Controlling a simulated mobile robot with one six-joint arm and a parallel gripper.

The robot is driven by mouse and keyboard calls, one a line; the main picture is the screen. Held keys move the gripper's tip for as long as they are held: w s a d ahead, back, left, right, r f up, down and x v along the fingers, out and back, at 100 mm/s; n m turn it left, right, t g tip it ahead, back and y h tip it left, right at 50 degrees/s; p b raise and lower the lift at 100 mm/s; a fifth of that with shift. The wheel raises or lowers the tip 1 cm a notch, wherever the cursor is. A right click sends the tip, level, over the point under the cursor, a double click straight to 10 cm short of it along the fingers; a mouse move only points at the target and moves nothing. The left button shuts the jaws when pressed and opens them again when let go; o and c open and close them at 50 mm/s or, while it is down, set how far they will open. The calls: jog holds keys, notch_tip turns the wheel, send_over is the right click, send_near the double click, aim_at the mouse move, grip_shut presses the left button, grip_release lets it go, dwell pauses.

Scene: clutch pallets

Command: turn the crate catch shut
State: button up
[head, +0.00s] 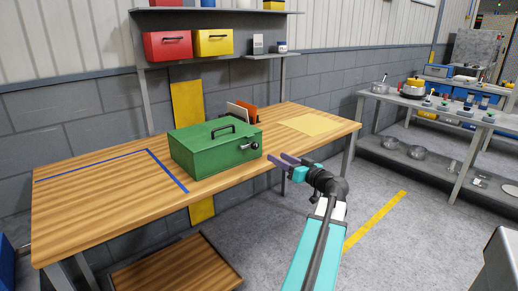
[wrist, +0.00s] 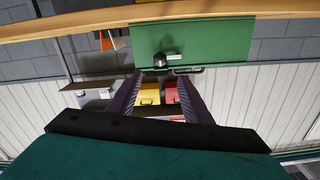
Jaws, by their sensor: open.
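The green crate (head: 205,152) stands shut on the wooden workbench. Its catch (head: 251,146), a small grey lever on a dark knob, is on the end face nearest my gripper. The wrist view is upside down; there the catch (wrist: 172,57) lies across the green face (wrist: 215,40), its lever pointing sideways from the dark knob. My gripper (head: 277,159) is open and empty, to the right of the catch and apart from it. In the wrist view the gap between my fingers (wrist: 160,77) lines up roughly with the catch.
A dark carry handle (head: 222,131) is on the crate lid. Orange and white cards (head: 245,112) stand behind the crate. A yellow sheet (head: 312,124) lies on the bench (head: 95,205) to the right.

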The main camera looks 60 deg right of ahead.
aim_at(257, 146)
jog(key=p+x, duration=0.1)
jog(key=x, duration=1.1)
jog(key=shift+w+d+p, duration=0.1)
jog(key=shift+w+p, duration=0.15)
jog(key=shift+p, duration=0.05)
jog(key=shift+f, duration=0.1)
jog(key=c, duration=1.1)
jog(key=shift+o, duration=0.2)
